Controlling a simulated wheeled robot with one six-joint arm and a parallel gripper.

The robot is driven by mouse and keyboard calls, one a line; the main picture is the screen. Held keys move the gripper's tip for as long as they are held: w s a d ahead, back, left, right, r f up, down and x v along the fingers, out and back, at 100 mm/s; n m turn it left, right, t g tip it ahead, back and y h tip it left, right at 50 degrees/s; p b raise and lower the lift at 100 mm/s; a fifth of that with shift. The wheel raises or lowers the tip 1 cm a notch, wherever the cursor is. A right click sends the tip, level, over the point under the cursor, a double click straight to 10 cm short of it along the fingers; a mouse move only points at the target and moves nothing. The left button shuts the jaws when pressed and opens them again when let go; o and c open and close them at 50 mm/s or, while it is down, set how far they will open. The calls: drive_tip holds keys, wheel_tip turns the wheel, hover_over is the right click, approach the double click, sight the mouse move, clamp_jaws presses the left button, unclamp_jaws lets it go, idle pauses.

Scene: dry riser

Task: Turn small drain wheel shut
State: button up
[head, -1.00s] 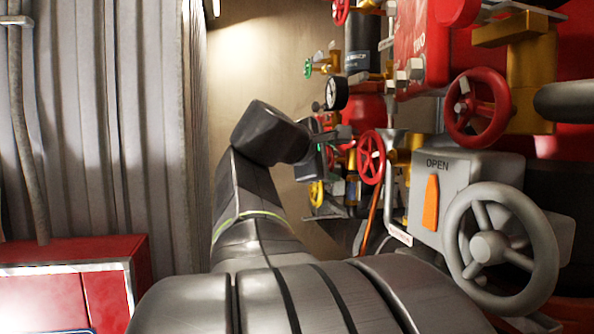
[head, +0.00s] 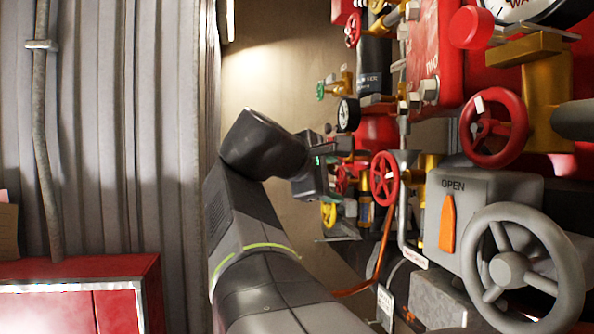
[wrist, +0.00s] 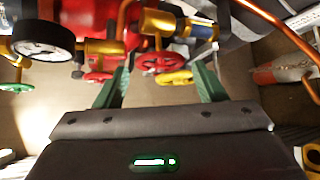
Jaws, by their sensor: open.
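A small red wheel (wrist: 160,62) shows in the wrist view, ahead of my gripper and between its green fingers. No label shows that it is the drain wheel. A yellow wheel (wrist: 174,78) sits just below it in that view. My gripper (wrist: 158,72) is open, with nothing between its fingers, and I see no contact with the wheel. In the head view my gripper (head: 345,144) is beside the pipework, left of a larger red spoked wheel (head: 384,178). Its fingers are hard to make out there.
A pressure gauge (wrist: 43,35) and a green wheel (wrist: 15,88) are at the left in the wrist view. An orange pipe (head: 377,262) runs below the red spoked wheel. A big grey wheel (head: 510,268) and an OPEN box (head: 480,205) stand right. A red cabinet (head: 110,275) is left.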

drive_tip(key=v, duration=0.9)
drive_tip(key=shift+b, duration=0.45)
